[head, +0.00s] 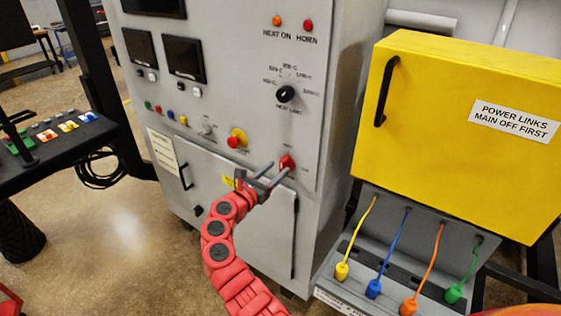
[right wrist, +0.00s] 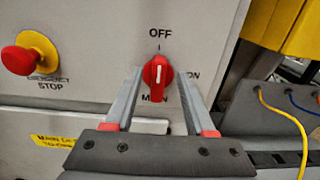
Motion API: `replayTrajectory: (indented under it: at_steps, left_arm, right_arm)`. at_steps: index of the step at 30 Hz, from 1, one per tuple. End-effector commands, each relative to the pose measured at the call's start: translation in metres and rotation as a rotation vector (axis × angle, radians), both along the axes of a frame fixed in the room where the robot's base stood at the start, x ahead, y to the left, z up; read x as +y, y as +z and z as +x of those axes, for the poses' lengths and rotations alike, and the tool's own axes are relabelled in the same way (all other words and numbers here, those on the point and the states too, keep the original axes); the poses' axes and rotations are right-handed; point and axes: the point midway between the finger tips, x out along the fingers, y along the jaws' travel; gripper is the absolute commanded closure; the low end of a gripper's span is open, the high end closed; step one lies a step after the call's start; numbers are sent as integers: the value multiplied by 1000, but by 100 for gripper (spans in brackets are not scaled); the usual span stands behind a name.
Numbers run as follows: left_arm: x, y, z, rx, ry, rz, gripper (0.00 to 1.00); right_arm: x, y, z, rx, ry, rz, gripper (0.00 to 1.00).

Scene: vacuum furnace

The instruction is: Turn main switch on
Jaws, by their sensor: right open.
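The main switch is a red rotary knob (head: 287,161) low on the grey furnace cabinet's front panel. In the right wrist view the knob (right wrist: 157,73) has a white line standing upright, towards the OFF label above it. ON is printed to its right and MAIN below it, partly hidden. My right gripper (head: 278,170) is open, its two grey fingers pointing at the panel. In the wrist view the fingers lie on either side of the knob, with a gap each side; I cannot tell how far they reach over it. My left gripper is not in view.
A red stop button on a yellow base (head: 237,138) sits left of the switch. A black heat-limit dial (head: 285,94) is above it. A yellow box (head: 440,120) juts out at right, with coloured cables and plugs (head: 374,288) below.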

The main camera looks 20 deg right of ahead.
Motion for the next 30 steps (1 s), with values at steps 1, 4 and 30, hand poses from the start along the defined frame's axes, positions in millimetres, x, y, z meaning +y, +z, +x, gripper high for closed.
replayTrajectory:
  at_steps: [1,4,30]
  left_arm:
    - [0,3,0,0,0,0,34]
    - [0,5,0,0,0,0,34]
    - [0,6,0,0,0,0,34]
  right_arm:
    - [-7,1,5,2,-3,0,45]
    - [-15,2,13,-3,0,1,45]
    - [-23,0,19,-1,2,1,100]
